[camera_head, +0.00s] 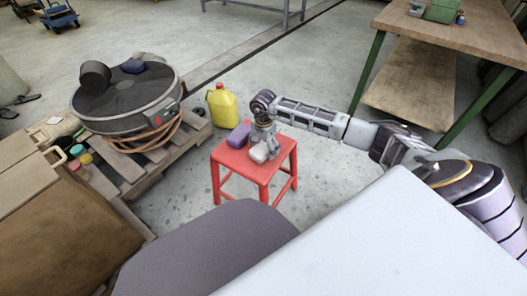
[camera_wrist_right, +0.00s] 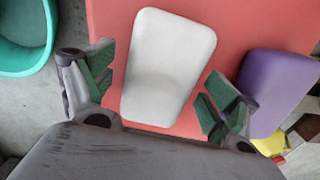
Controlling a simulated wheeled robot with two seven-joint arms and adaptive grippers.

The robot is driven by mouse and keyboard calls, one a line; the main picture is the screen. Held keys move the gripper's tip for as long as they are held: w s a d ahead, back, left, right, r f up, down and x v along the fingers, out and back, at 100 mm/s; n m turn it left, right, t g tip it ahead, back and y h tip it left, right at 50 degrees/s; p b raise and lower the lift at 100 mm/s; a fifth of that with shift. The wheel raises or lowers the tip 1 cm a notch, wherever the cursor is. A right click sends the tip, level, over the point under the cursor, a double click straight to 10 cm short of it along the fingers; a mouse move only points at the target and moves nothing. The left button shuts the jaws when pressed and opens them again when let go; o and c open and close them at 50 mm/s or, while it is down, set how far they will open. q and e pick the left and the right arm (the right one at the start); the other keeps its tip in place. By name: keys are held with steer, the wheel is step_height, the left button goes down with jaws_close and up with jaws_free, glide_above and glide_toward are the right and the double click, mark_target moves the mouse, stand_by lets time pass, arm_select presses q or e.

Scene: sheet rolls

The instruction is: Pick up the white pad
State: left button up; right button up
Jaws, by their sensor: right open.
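The white pad (camera_head: 259,154) lies on the red stool (camera_head: 258,177) in the head view. It is a pale block with rounded edges, and it shows large in the right wrist view (camera_wrist_right: 168,67). My right gripper (camera_head: 263,146) is above the stool, right at the pad. In the right wrist view, the open fingers of the right gripper (camera_wrist_right: 158,92) stand on either side of the pad's near part, with gaps showing. I cannot tell how far above the stool the fingertips are. My left gripper is not in view.
A purple block (camera_head: 238,136) lies on the stool beside the pad. A yellow jug (camera_head: 222,106) stands behind the stool. A pallet (camera_head: 128,187) with a round grey machine (camera_head: 127,98) is to the left. A wooden workbench (camera_head: 460,30) stands at right.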

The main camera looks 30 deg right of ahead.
mark_target(263, 146)
steer(key=shift+c, duration=0.3)
steer(key=c, duration=1)
steer(key=shift+r, duration=0.1)
steer(key=shift+c, duration=0.2)
steer(key=shift+r+p, duration=0.35)
steer(key=shift+r, duration=0.4)
step_height(263, 146, up, 7)
steer(key=shift+f+p, duration=0.2)
steer(key=shift+p, duration=1)
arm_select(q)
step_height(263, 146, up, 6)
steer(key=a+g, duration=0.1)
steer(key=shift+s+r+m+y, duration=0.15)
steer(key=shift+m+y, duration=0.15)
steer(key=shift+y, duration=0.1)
arm_select(e)
steer(key=shift+r, duration=0.9)
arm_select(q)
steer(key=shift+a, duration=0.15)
arm_select(e)
steer(key=shift+o, duration=1.4)
arm_select(q)
steer(key=shift+p, duration=0.3)
arm_select(e)
steer(key=shift+c, duration=1)
